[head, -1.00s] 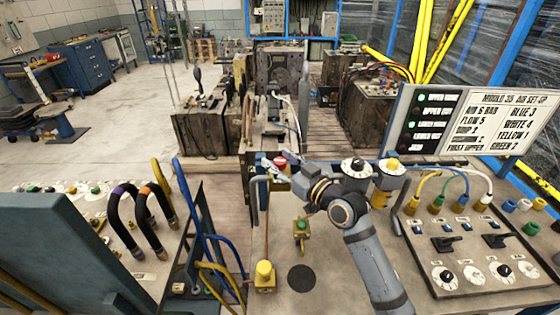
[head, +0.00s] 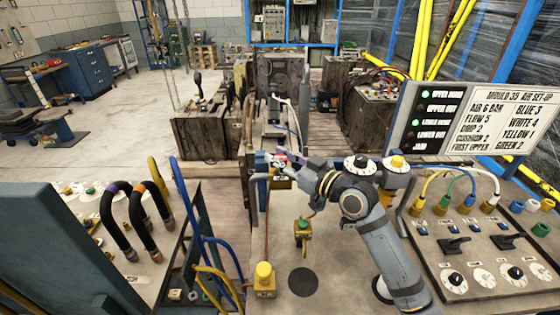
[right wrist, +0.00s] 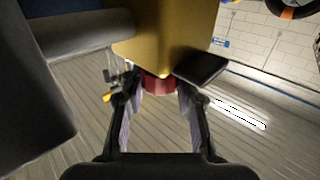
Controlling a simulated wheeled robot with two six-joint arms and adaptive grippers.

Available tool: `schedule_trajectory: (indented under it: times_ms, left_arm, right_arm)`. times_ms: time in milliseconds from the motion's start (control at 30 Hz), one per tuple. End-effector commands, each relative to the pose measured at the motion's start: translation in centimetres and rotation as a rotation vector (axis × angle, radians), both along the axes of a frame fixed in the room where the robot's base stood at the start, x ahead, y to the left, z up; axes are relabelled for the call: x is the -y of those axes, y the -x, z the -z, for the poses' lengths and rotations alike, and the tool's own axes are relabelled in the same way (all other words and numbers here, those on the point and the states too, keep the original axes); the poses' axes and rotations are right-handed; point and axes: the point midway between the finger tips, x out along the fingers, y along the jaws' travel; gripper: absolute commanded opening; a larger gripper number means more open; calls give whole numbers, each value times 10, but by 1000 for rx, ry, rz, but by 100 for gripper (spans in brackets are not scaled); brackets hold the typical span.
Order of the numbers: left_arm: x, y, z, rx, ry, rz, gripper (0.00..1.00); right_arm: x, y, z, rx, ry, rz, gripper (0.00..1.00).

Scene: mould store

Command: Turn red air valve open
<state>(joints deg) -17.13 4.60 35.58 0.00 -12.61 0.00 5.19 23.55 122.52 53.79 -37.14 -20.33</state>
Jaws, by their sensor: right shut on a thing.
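The red air valve (head: 281,157) shows as a small red patch at the far end of the bench, mostly hidden by my right gripper. In the right wrist view its red part (right wrist: 158,86) sits below a yellow body (right wrist: 165,35), between my two fingers. My right gripper (head: 276,161) is shut on this red part, with one finger on each side. Whether the valve is open or closed cannot be told from these views. My left gripper is not in view.
A panel of hoses and black levers (head: 470,250) lies at right below a sign board (head: 500,115). Another hose panel (head: 120,225) is at left.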

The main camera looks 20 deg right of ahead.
Motion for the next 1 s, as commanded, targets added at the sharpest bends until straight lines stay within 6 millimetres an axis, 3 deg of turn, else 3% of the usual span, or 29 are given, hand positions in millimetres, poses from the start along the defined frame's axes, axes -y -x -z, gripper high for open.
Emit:
schedule_trajectory:
  times_ms: [67,100,233,567,1000]
  left_arm:
    - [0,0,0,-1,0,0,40]
    - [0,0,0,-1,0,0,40]
    - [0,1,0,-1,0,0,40]
    - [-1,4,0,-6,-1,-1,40]
    - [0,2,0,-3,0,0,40]
  right_arm:
    - [0,0,0,-2,1,0,0]
    - [0,0,1,-2,0,0,36]
    - [0,0,0,-2,0,0,53]
    - [0,0,-3,0,0,0,54]
    - [0,0,-86,3,2,1,54]
